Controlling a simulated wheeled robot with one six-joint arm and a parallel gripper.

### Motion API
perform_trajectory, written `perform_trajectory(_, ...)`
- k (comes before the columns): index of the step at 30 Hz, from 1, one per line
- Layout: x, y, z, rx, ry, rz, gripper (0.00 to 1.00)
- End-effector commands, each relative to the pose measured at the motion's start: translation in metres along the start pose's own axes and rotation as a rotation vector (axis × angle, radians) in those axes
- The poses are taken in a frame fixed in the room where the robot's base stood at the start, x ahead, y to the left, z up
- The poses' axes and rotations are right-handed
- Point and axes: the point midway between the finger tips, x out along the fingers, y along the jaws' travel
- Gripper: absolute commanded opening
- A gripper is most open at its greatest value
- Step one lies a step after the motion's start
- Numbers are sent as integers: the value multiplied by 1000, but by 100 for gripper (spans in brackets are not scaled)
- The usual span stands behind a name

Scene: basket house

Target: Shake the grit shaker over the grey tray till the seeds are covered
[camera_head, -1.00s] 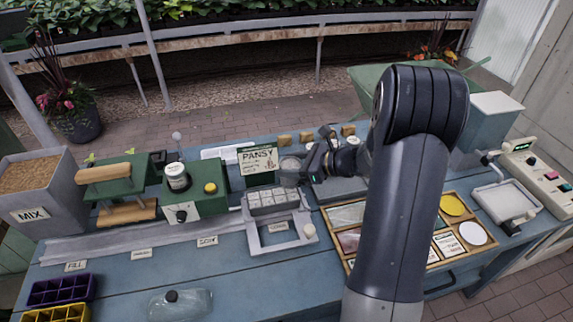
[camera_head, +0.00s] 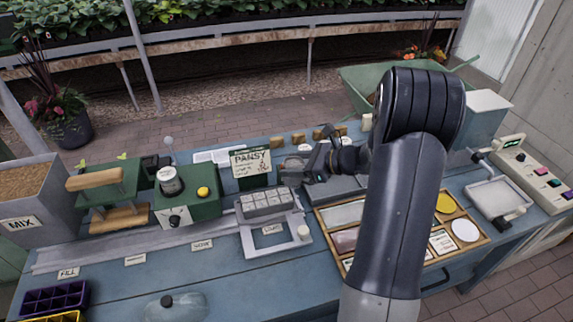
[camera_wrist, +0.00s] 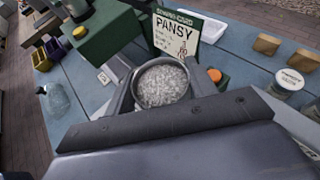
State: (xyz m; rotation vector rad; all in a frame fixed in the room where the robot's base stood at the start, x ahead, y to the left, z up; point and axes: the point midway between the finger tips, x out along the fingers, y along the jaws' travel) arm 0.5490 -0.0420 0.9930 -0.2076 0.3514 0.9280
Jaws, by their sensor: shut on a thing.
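The grit shaker (camera_wrist: 162,84) is a round cup with pale grey, speckled grit showing at its top. In the wrist view it sits between the two fingers of my gripper (camera_wrist: 163,100), which is shut on it. In the head view my gripper (camera_head: 300,170) is just beyond and right of the grey tray, and the shaker is small and partly hidden there. The grey tray (camera_head: 265,204) has several small cells and sits in a light grey frame (camera_head: 275,247) on the blue bench. I cannot make out seeds in the cells. The wrist view does not show the tray.
The PANSY card (camera_head: 250,162) stands close behind the tray. A green machine (camera_head: 187,204) is to the left. A wooden compartment box (camera_head: 402,262) is at the right, partly behind my arm. A clear bottle (camera_head: 178,308) lies at the front. Small wooden blocks (camera_head: 298,138) line the back.

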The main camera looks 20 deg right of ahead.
Motion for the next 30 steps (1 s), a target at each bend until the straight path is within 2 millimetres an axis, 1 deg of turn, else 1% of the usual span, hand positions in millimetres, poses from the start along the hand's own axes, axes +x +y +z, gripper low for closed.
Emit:
perform_trajectory(1,-6,-5,-1,0,-1,-4,25)
perform_trajectory(3,-10,-8,-3,0,-1,-2,25)
perform_trajectory(7,-13,-10,-5,0,-1,0,25)
perform_trajectory(11,-8,-6,-3,-1,-1,2,25)
perform_trajectory(15,4,3,2,-2,-1,3,25)
perform_trajectory(18,9,7,4,-2,-1,1,25)
perform_trajectory(26,9,7,5,-1,-1,-1,25)
perform_trajectory(30,6,7,12,-1,-1,-1,25)
